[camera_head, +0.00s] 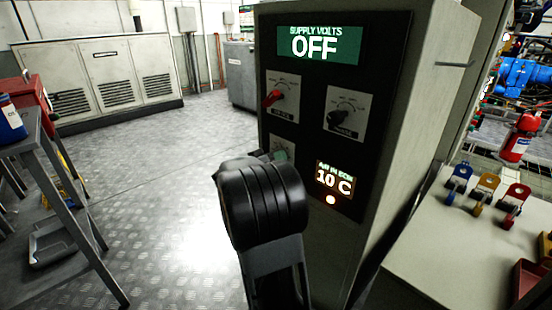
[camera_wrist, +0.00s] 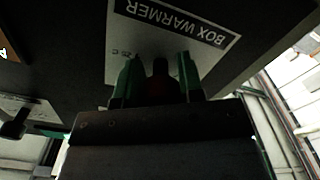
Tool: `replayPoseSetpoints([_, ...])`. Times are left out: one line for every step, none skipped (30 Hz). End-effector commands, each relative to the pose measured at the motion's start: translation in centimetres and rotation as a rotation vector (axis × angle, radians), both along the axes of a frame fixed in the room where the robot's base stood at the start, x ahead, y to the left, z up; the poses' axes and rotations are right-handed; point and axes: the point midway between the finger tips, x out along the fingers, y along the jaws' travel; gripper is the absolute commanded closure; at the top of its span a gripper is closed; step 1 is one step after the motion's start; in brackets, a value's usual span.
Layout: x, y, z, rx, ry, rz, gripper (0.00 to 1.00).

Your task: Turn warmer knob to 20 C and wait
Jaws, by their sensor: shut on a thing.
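The control panel's lower left plate (camera_head: 283,145) is mostly hidden behind my arm in the head view. My gripper (camera_head: 278,156) reaches it there, and only a bit of green finger shows. In the wrist view the plate reads BOX WARMER (camera_wrist: 205,28), upside down, with a small 25 C mark. My gripper's two green fingers (camera_wrist: 157,72) are shut on the dark reddish warmer knob (camera_wrist: 158,84), one on each side. The knob's pointer direction cannot be told. The orange temperature display (camera_head: 334,180) reads 10 C, with a lit orange lamp below it.
The green supply volts display (camera_head: 320,45) reads OFF. A red knob (camera_head: 272,97) and a black knob (camera_head: 337,117) sit above my gripper. A bench (camera_head: 450,245) with coloured padlock-like pieces stands right of the cabinet. A grey table (camera_head: 35,140) is at left; the floor between is clear.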

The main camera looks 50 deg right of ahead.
Motion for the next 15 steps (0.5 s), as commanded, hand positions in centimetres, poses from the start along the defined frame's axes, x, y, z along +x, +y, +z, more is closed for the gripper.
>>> replayPoseSetpoints([-0.02, -0.01, -0.06, 0.001, -0.003, -0.001, 0.89])
replayPoseSetpoints([-0.02, -0.01, -0.06, 0.001, -0.004, -0.001, 0.89])
replayPoseSetpoints([-0.02, -0.01, -0.06, 0.000, -0.005, -0.001, 0.89])
replayPoseSetpoints([-0.02, -0.01, -0.06, 0.000, -0.006, -0.001, 0.89])
replayPoseSetpoints([-0.02, -0.01, -0.06, 0.000, -0.006, -0.001, 0.89])
replayPoseSetpoints([-0.02, -0.01, -0.06, 0.000, -0.006, -0.001, 0.89])
replayPoseSetpoints([-0.02, -0.01, -0.05, 0.000, -0.006, -0.001, 0.89])
replayPoseSetpoints([-0.02, -0.01, -0.05, 0.000, -0.006, -0.001, 0.89])
replayPoseSetpoints([-0.02, -0.01, -0.05, 0.000, -0.006, -0.001, 0.89])
replayPoseSetpoints([-0.03, -0.01, -0.04, 0.000, -0.006, -0.001, 0.89])
replayPoseSetpoints([-0.03, -0.01, -0.04, 0.000, -0.006, -0.001, 0.89])
replayPoseSetpoints([-0.03, -0.01, -0.04, 0.000, -0.005, -0.001, 0.89])
replayPoseSetpoints([-0.03, -0.02, -0.04, 0.000, -0.005, -0.001, 0.89])
replayPoseSetpoints([-0.03, -0.02, -0.04, 0.000, -0.005, -0.001, 0.62])
replayPoseSetpoints([-0.03, -0.02, -0.04, 0.000, -0.005, -0.001, 0.58])
